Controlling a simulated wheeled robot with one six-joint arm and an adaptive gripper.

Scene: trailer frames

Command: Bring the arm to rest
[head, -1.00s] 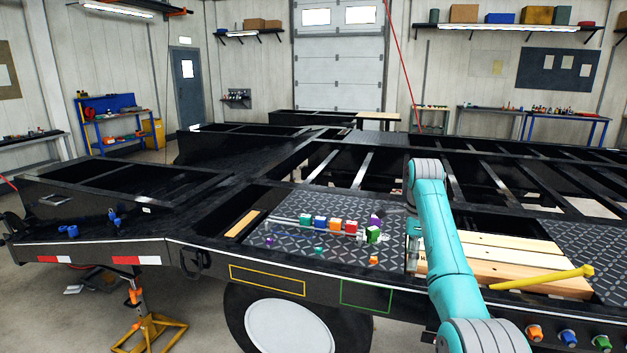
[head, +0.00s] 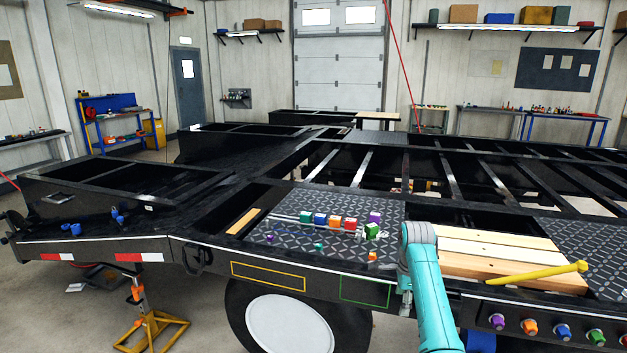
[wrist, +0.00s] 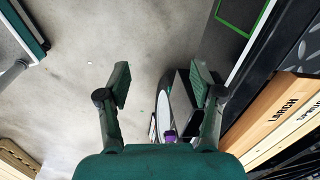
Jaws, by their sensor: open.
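My gripper (wrist: 161,88) is open in the wrist view, its two green fingers well apart with nothing between them but floor and part of the trailer's wheel. In the head view my teal arm (head: 427,290) hangs down at the near side of the black trailer frame (head: 215,247), in front of the wooden boards. The gripper itself is mostly hidden by the arm there. In the wrist view the trailer's side and a board marked LARCH (wrist: 275,110) lie to the right of the fingers.
Coloured blocks (head: 335,222) stand on the dark tread plate. A yellow bar (head: 537,274) lies across the wooden boards (head: 490,247). Several coloured knobs (head: 563,331) line the near edge at right. A yellow jack stand (head: 150,328) stands on the floor at left.

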